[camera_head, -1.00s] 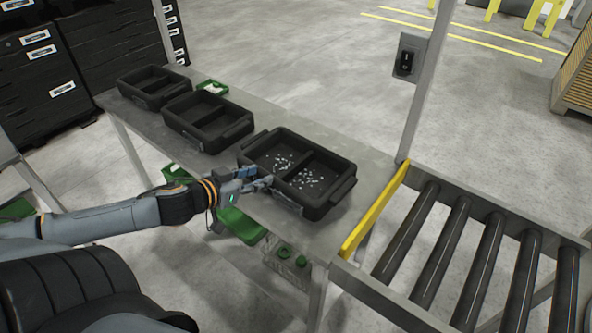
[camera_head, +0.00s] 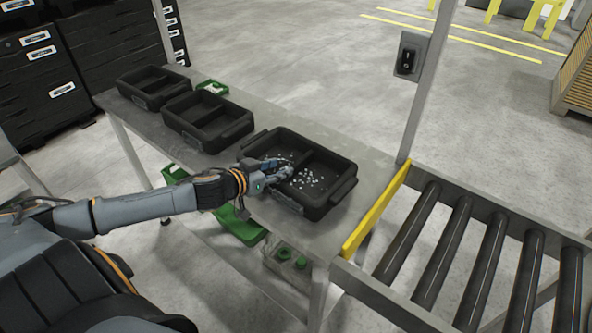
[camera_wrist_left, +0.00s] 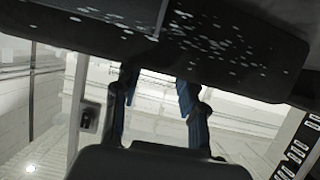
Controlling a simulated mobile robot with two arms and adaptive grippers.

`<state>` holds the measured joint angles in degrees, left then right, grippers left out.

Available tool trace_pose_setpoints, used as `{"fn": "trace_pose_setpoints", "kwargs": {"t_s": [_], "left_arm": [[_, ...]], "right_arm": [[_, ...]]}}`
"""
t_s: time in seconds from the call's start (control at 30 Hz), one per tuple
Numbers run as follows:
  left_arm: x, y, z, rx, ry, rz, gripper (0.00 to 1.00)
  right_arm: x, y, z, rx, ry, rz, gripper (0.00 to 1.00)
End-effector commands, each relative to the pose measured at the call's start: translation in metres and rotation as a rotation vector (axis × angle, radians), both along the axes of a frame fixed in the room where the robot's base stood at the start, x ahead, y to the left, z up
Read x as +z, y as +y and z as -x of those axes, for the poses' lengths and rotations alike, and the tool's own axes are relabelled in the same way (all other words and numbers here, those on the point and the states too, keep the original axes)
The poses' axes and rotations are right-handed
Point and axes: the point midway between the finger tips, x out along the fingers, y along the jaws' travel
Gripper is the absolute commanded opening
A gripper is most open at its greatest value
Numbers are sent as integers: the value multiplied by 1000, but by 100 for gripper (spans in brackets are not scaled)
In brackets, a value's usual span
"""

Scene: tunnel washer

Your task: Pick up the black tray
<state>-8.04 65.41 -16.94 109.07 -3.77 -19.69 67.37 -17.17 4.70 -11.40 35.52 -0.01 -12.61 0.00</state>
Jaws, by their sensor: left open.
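The nearest black tray (camera_head: 318,207) sits on the grey table, with two compartments and small white bits scattered in both. It has a handle at each short end. My left gripper (camera_head: 282,170) reaches from the left over its front rim and is over the tray near the divider. Its fingers are apart with nothing between them. In the left wrist view the open gripper (camera_wrist_left: 160,92) shows under the dark tray (camera_wrist_left: 240,50) across the top. I cannot tell whether the fingers touch the tray. My right gripper is not in view.
Two more black trays (camera_head: 226,137) (camera_head: 124,88) stand farther left on the table (camera_head: 375,165). A small green tray (camera_head: 212,85) is behind them. A yellow bar (camera_head: 375,212) and roller conveyor (camera_head: 455,250) adjoin the right end. A post with a switch box (camera_head: 411,55) rises behind.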

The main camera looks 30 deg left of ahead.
Motion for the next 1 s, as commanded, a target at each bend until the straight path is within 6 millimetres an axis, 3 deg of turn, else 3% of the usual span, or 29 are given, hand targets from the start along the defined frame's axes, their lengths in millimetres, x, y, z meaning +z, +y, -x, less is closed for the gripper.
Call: {"fn": "trace_pose_setpoints", "kwargs": {"t_s": [0.23, 0.63, 0.97, 1.0], "left_arm": [[-2, -2, -9, 1, -2, 2, 42], [-18, -10, -45, 0, 0, 1, 42], [-22, -11, -48, 0, 2, -1, 42], [-22, -11, -48, 0, 2, -1, 35]], "right_arm": [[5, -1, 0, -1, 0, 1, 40], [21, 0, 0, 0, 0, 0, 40], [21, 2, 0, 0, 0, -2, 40], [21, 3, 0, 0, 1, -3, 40]]}}
